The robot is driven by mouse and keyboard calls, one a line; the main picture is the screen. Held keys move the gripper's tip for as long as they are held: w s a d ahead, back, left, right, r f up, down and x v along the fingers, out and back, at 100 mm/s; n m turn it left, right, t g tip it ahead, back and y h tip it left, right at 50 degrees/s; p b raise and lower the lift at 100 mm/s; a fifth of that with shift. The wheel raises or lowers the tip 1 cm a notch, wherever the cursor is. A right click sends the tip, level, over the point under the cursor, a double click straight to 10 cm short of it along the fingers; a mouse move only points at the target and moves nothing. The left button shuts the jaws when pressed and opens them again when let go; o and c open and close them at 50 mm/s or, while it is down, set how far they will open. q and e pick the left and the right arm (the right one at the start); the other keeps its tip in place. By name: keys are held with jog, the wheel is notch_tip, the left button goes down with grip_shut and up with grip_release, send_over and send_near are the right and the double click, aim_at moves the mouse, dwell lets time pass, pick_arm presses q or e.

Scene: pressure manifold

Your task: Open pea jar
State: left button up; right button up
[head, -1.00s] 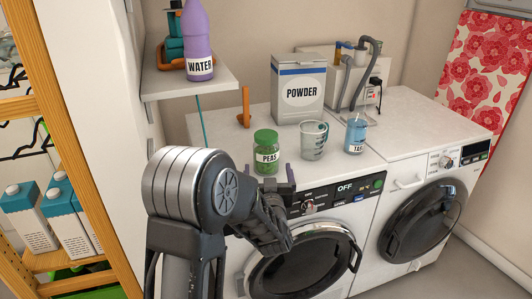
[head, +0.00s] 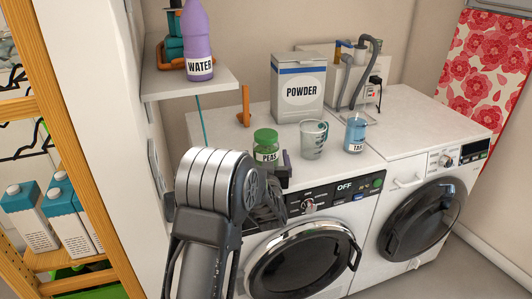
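The pea jar (head: 265,145), a glass jar with a green lid and a PEAS label, stands upright near the front edge of the left washing machine's top. My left gripper (head: 281,167) is at the jar's front and right side. One dark finger with a purplish tip shows just right of the jar; I cannot tell whether it touches. The other finger is hidden behind my arm's wrist. The lid looks seated on the jar. My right gripper is not in view.
A measuring cup (head: 313,140), a blue TAB container (head: 355,134) and a POWDER box (head: 298,88) stand right of and behind the jar. A shelf (head: 190,84) with a purple WATER bottle (head: 197,40) is above left. The right machine's top (head: 425,115) is largely clear.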

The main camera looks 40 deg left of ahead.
aim_at(266, 134)
pick_arm(q)
jog(key=shift+w+a, duration=0.25)
dwell(0.4)
jog(key=shift+r, duration=0.1)
jog(key=c, duration=2)
jog(key=shift+c, duration=0.2)
notch_tip(266, 134, up, 10)
jog(key=shift+p, duration=0.4)
